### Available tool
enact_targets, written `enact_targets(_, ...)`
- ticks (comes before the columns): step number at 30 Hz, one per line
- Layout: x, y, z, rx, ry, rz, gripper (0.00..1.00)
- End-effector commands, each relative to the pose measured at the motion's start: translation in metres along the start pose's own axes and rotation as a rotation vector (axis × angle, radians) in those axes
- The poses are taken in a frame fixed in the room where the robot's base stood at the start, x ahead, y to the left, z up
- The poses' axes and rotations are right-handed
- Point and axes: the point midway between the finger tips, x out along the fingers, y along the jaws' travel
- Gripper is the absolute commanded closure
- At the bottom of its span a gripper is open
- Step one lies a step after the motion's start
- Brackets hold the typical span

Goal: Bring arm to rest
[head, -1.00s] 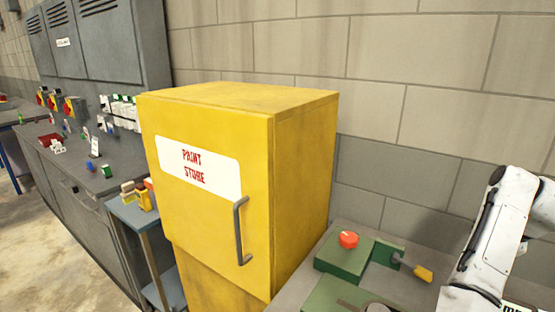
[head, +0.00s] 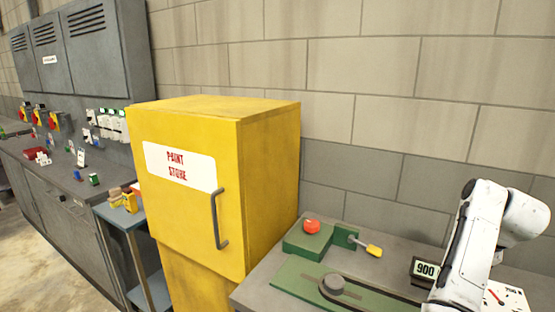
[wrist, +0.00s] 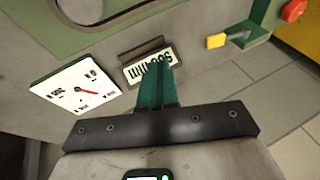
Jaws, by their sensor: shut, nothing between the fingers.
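My arm (head: 470,250), white with dark joints, stands at the right of the head view, bent over the grey bench (head: 262,289). Its gripper is out of sight there. In the wrist view my gripper (wrist: 156,72) has its teal fingers together, with nothing seen between them. The fingers point toward the bench, and their tips overlap the small number sign (wrist: 140,73) in the picture. I cannot tell how far above the bench they are.
A green fixture (head: 305,243) with a red knob (head: 311,226) and yellow-handled lever (head: 372,249) is on the bench. A white dial (wrist: 75,88) lies near the sign. A yellow paint cabinet (head: 265,180) stands left of the bench; a block wall is behind.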

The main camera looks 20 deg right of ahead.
Motion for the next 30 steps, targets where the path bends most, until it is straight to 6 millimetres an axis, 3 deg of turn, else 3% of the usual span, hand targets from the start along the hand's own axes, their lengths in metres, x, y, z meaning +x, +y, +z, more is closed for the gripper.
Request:
enact_targets(11, 0.021, 0.009, 0.032, -0.088, 0.029, 0.069, 1.00)
enact_targets(17, 0.037, 0.014, 0.064, -0.184, 0.052, 0.118, 1.00)
enact_targets(23, 0.058, 0.017, 0.125, -0.361, 0.074, 0.166, 1.00)
enact_targets(30, 0.073, 0.012, 0.222, -0.610, 0.072, 0.154, 1.00)
